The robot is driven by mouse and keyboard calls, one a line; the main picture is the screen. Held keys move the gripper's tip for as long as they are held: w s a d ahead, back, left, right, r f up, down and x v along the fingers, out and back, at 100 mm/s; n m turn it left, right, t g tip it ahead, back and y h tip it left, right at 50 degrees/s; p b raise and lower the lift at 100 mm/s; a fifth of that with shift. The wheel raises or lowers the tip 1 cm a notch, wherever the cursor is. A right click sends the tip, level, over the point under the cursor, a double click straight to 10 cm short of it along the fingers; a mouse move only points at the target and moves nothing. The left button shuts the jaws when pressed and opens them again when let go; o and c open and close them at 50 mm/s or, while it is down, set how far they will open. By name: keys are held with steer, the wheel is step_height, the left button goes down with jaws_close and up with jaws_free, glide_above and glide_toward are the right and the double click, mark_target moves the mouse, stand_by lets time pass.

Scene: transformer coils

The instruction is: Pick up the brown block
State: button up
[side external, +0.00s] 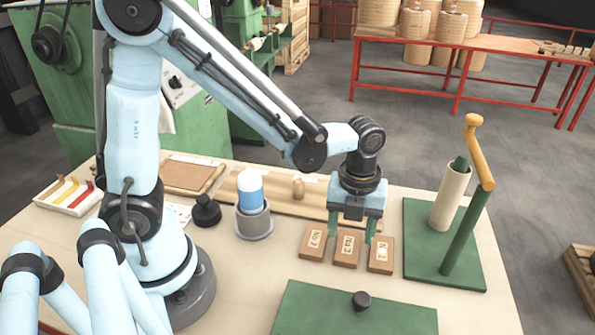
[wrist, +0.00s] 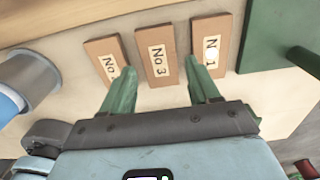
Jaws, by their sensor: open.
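Three brown blocks with pale labels lie side by side on the table. In the side external view they are the left block (side external: 313,243), the middle block (side external: 347,249) and the right block (side external: 381,254). In the wrist view the middle block (wrist: 161,55) reads "No 3"; the left block (wrist: 105,58) and the right block (wrist: 211,45) have labels partly hidden by my green fingers. My gripper (side external: 352,232) is open and empty, pointing down over the blocks. In the wrist view its fingers (wrist: 163,80) appear on either side of the middle block's near end. Whether they touch anything is unclear.
A green base with a cream roll (side external: 451,196) and a green post with a yellow handle (side external: 467,225) stands right. A green plate (side external: 350,312) with a black knob lies in front. A grey cup (side external: 253,222) holding a blue-and-white cylinder stands left. A wooden board lies behind.

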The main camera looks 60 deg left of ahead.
mark_target(348, 245)
steer(key=shift+s+f, duration=0.1)
steer(key=shift+f, duration=1.5)
steer(key=c, duration=0.8)
steer(key=shift+c, duration=0.2)
